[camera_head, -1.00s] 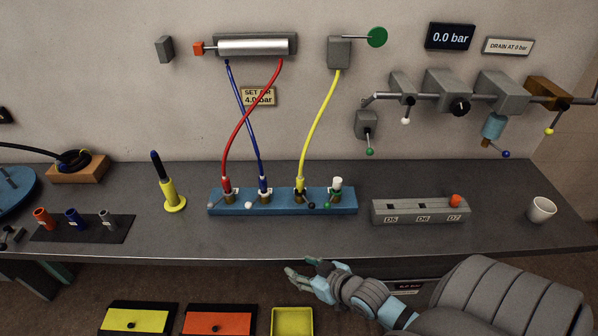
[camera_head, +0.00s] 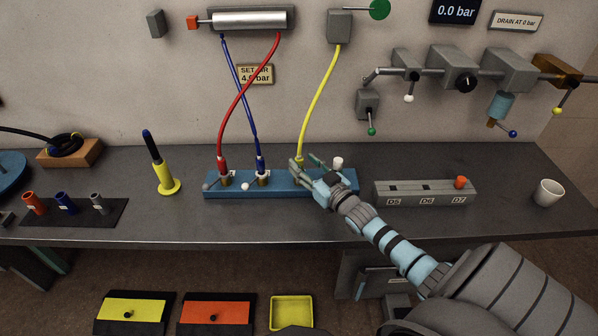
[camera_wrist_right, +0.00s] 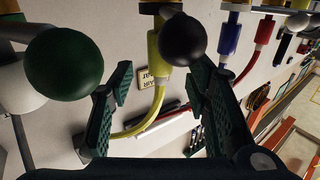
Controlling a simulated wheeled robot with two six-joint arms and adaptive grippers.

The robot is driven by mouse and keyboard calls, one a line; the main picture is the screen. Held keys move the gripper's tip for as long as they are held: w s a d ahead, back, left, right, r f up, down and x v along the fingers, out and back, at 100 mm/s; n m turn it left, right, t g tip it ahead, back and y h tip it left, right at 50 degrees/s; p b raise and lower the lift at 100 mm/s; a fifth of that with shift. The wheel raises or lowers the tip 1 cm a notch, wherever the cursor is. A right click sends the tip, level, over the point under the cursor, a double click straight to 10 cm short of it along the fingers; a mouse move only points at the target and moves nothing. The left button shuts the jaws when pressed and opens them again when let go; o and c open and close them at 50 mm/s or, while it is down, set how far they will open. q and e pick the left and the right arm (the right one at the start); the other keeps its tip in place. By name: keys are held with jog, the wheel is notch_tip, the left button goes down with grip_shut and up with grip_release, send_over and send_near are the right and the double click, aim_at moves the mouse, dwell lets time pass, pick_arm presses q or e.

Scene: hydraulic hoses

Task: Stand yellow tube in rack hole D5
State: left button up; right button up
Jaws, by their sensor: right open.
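The yellow tube (camera_head: 319,100) hangs from a grey wall block and runs down to the blue manifold (camera_head: 222,189). Its lower end is partly hidden behind my right gripper (camera_head: 307,168). In the right wrist view the yellow tube (camera_wrist_right: 157,50) passes in the gap between the open fingers of my right gripper (camera_wrist_right: 160,88); I cannot tell whether they touch it. The grey rack (camera_head: 425,200) stands right of the manifold. Its D5 hole (camera_head: 393,187) looks empty, and an orange piece stands at D7. My left gripper is out of view.
A red hose (camera_head: 235,98) and a blue hose (camera_head: 240,95) cross left of the yellow one. A black ball knob (camera_wrist_right: 183,39) and a green one (camera_wrist_right: 64,65) sit close to my right fingers. A white cup (camera_head: 548,193) stands far right.

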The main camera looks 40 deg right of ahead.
aim_at(302, 161)
jog(key=shift+w+d, duration=0.15)
jog(key=shift+w, duration=1.5)
jog(key=shift+c, duration=0.4)
grip_shut()
jog(key=shift+r, duration=0.1)
